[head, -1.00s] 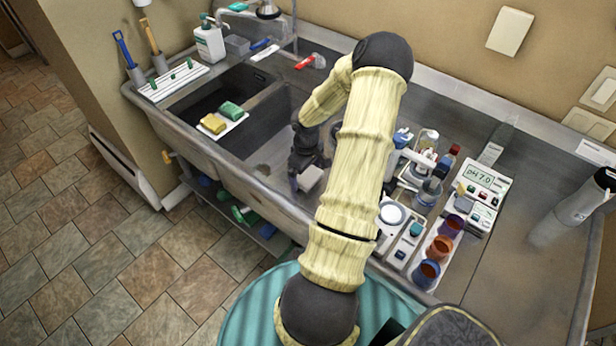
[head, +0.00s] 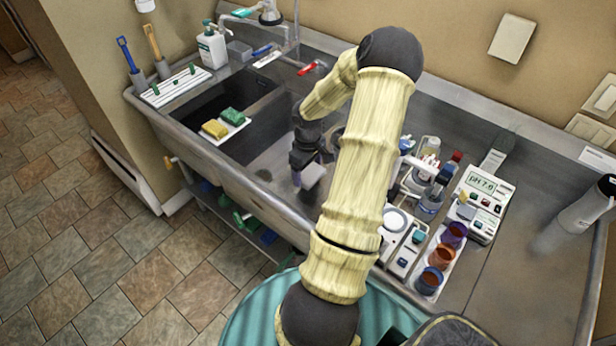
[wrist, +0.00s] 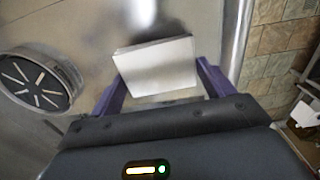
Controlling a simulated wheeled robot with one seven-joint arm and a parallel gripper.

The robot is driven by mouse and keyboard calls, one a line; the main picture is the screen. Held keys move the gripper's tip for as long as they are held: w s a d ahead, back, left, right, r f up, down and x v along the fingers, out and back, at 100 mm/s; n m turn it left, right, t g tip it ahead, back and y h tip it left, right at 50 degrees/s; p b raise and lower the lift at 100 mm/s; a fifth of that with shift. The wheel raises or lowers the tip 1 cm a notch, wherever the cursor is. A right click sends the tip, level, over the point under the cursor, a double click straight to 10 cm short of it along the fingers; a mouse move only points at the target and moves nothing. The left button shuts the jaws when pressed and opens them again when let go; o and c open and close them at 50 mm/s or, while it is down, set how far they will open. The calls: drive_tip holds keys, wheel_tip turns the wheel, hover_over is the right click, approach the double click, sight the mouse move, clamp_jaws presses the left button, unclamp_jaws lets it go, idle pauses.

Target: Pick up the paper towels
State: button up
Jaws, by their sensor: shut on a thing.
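My gripper (wrist: 160,92) is shut on a pale, whitish block, the paper towels (wrist: 157,68), held between its two purple fingers in the wrist view. In the head view the paper towels (head: 313,175) show as a small pale block at the end of my gripper (head: 303,178), over the right-hand basin of the sink. My arm hides part of that basin. I cannot tell how high above the basin floor the paper towels are.
The steel sink (head: 222,155) has a raised front rim. A drain (wrist: 40,85) lies left of my gripper in the wrist view. Yellow and green sponges (head: 224,122) sit on the divider side. A pH meter (head: 485,190) and several coloured cups (head: 442,250) crowd the right counter.

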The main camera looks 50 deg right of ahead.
sight(308, 172)
wheel_tip(308, 172, up, 6)
idle(0.5)
drive_tip(key=o, duration=0.4)
drive_tip(key=c, duration=0.3)
drive_tip(key=shift+c, duration=0.2)
